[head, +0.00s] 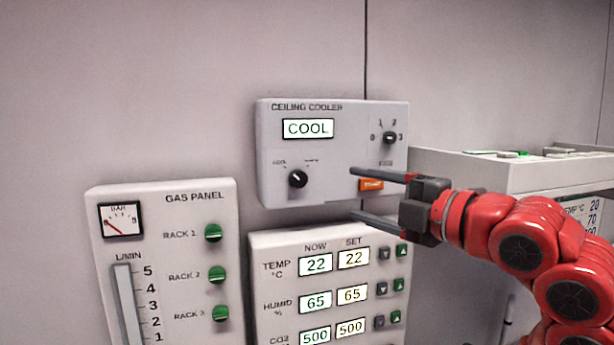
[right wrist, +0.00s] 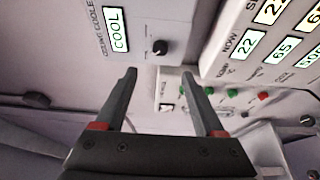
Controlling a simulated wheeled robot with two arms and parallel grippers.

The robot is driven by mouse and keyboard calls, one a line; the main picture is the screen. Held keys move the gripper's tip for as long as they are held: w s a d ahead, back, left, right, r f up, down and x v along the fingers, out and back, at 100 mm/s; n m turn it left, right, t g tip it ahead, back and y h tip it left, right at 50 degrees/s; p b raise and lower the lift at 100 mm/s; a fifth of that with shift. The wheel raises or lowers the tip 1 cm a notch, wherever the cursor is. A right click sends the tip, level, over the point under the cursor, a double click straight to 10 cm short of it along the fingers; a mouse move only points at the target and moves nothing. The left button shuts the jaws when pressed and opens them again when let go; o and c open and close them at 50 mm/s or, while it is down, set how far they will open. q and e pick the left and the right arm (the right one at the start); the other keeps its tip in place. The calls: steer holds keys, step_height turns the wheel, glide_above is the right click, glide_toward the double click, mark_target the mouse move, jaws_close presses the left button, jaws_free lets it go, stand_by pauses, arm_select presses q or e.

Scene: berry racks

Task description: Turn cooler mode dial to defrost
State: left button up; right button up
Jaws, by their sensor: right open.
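The ceiling cooler panel (head: 332,188) hangs on the wall at the centre of the head view, and its display (head: 308,129) reads COOL. The black mode dial (head: 298,179) sits at its lower left, its white mark pointing up and left towards the COOL label. The dial also shows in the right wrist view (right wrist: 160,47), ahead of the fingers. My right gripper (head: 352,194) is open and empty, to the right of the dial and apart from it. Its fingers in the right wrist view (right wrist: 162,82) have nothing between them. My left gripper is not in view.
A second dial (head: 389,138) and an orange switch (head: 371,184) are on the cooler panel's right side. A climate panel (head: 286,239) is just below, the gas panel (head: 161,191) is at lower left, and a white ledge (head: 540,178) juts out at right.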

mark_target(301, 181)
steer(key=p+x, duration=0.4)
steer(key=x, duration=0.8)
steer(key=shift+w+a+r, duration=0.1)
steer(key=shift+a, duration=0.2)
steer(key=shift+w+a, duration=0.3)
steer(key=shift+w, duration=0.1)
steer(key=shift+d, duration=0.1)
steer(key=shift+s, duration=0.1)
steer(key=shift+c, duration=0.2)
steer(key=shift+f, duration=0.2)
jaws_close()
